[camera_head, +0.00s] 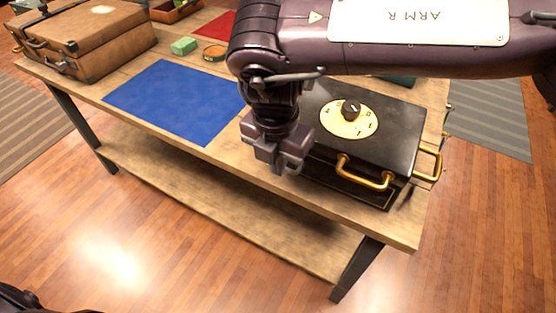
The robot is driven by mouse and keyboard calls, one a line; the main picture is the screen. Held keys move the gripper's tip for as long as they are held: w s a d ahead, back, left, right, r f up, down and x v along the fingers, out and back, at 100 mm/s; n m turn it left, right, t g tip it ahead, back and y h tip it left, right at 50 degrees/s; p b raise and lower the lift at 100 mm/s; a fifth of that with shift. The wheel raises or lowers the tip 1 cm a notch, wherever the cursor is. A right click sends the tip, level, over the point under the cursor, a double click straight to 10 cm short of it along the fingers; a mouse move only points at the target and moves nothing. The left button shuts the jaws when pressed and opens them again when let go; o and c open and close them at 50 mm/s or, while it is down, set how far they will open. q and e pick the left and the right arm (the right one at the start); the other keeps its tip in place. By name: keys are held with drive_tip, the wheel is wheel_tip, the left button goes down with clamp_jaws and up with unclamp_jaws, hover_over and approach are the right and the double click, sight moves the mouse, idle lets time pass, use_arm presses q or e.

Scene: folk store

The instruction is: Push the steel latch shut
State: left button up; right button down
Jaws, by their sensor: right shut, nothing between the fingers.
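A black box (395,130) with brass handles (365,178) stands on the right part of the wooden table. Its top carries a round brass dial plate (360,122) with a dark knob (351,109). I cannot make out the steel latch; my right arm and gripper cover the box's left side and front left corner. My right gripper (279,166) points down at that corner, shut, with nothing visible held. I cannot tell whether it touches the box. My left gripper is not in view.
The wooden table (240,190) has a blue mat (178,100) left of my gripper. Brown suitcases (95,45) stand at the far left.

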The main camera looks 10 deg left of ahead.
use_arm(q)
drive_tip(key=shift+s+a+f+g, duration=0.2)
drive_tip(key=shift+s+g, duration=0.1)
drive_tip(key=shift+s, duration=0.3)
